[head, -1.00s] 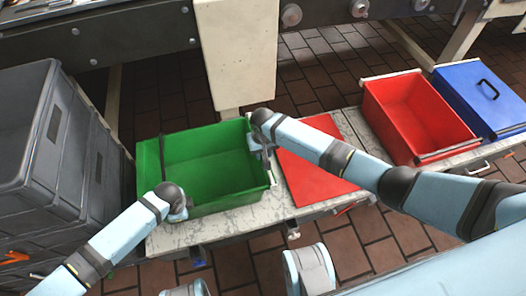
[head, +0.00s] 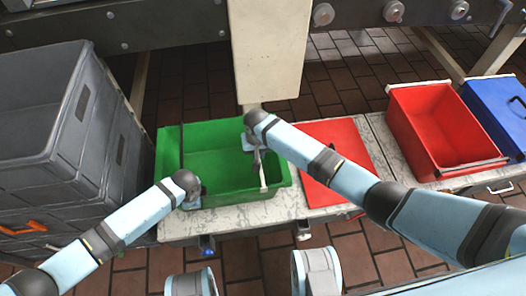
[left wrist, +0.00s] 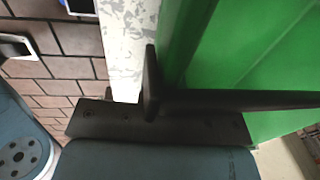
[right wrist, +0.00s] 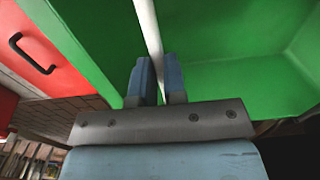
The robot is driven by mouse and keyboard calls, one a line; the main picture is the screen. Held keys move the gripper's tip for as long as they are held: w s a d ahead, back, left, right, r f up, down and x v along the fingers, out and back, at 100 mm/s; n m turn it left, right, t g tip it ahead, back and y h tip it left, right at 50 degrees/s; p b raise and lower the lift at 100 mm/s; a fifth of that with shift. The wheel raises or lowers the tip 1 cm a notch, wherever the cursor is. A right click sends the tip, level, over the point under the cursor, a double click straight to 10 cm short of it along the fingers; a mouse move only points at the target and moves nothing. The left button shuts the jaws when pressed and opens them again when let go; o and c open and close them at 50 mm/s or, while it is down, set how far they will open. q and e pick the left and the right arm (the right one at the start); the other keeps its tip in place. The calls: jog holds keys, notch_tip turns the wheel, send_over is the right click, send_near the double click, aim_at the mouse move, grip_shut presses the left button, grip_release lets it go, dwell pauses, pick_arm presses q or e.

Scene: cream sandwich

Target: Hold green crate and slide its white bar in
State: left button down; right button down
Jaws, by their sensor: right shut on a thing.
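The green crate (head: 215,165) sits on the pale worktop at the left of the head view. My right gripper (head: 256,158) is over its right part, shut on the white bar (head: 263,178), which runs front to back inside the right wall. In the right wrist view, the white bar (right wrist: 147,25) passes between the two fingers (right wrist: 159,75). My left gripper (head: 192,201) is at the crate's near left wall.
A flat red lid (head: 335,155) lies right of the green crate. A red crate (head: 430,130) and a blue lidded box (head: 500,105) stand further right. Stacked grey crates (head: 60,120) are close on the left. A cream post (head: 270,50) stands behind the crate.

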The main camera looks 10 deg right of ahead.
pick_arm(q)
jog(key=shift+d, duration=0.1)
pick_arm(e)
jog(key=shift+a, duration=0.2)
jog(key=c, duration=1.2)
grip_release()
jog(key=shift+o, duration=0.2)
notch_tip(320, 180, up, 12)
pick_arm(q)
jog(key=c, duration=1.2)
grip_release()
jog(key=shift+o, duration=0.2)
